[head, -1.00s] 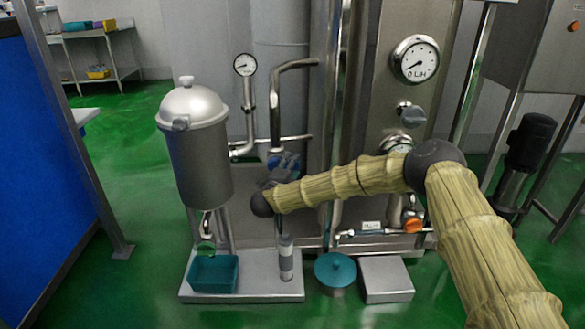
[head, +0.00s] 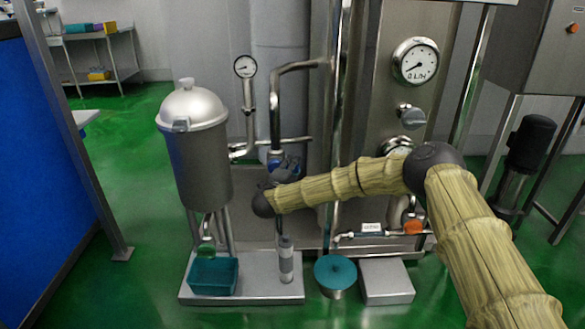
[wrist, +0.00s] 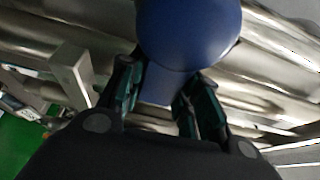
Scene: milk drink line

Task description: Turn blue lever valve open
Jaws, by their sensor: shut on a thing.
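The blue lever valve (wrist: 188,35) fills the top middle of the wrist view, with a round blue hub and a narrower handle (wrist: 165,85) reaching down from it. My gripper (wrist: 164,88) has one dark finger on each side of that handle and is shut on it. In the head view a small blue part of the valve (head: 275,156) shows on the vertical steel pipe, just above my gripper (head: 284,168). My dark wrist and hand hide most of the lever there.
A steel lidded vessel (head: 200,150) stands left of the valve, above a teal bin (head: 213,276). A pressure gauge (head: 245,67) and a bent steel pipe (head: 295,65) are close by. A teal-lidded pot (head: 335,270) and an orange-handled valve (head: 413,227) are lower right.

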